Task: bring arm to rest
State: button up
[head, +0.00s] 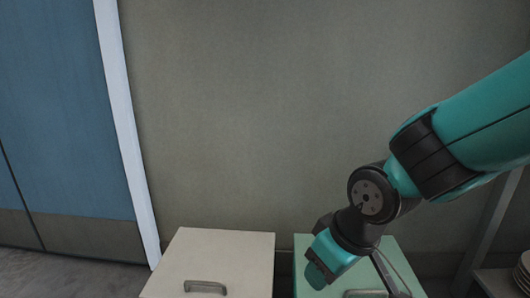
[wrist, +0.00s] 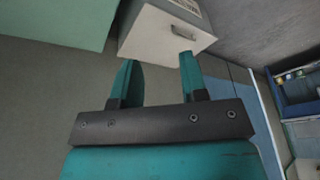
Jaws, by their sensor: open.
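My gripper (wrist: 157,60) shows in the wrist view with its two teal fingers spread apart. The gap between them is empty. Beyond the fingertips is a pale drawer cabinet with a handle; the fingers do not appear to hold it. In the head view my teal arm reaches in from the right edge and bends down at its dark wrist, over a green cabinet (head: 303,252). The fingers are not clearly seen in the head view.
A stack of plates (head: 522,272) sits on a shelf at the right edge. A blue panel (head: 55,110) stands at the left. The wall between is bare.

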jog(key=s+d+r+g+y, duration=0.1)
jog(key=s+d+r+g, duration=0.35)
jog(key=s, duration=0.85)
notch_tip(320, 180, up, 35)
jog(key=t+p, duration=0.2)
jog(key=p, duration=3)
jog(key=shift+w+d+m+p, duration=0.15)
jog(key=shift+d+m+p, duration=0.15)
jog(key=shift+p, duration=0.1)
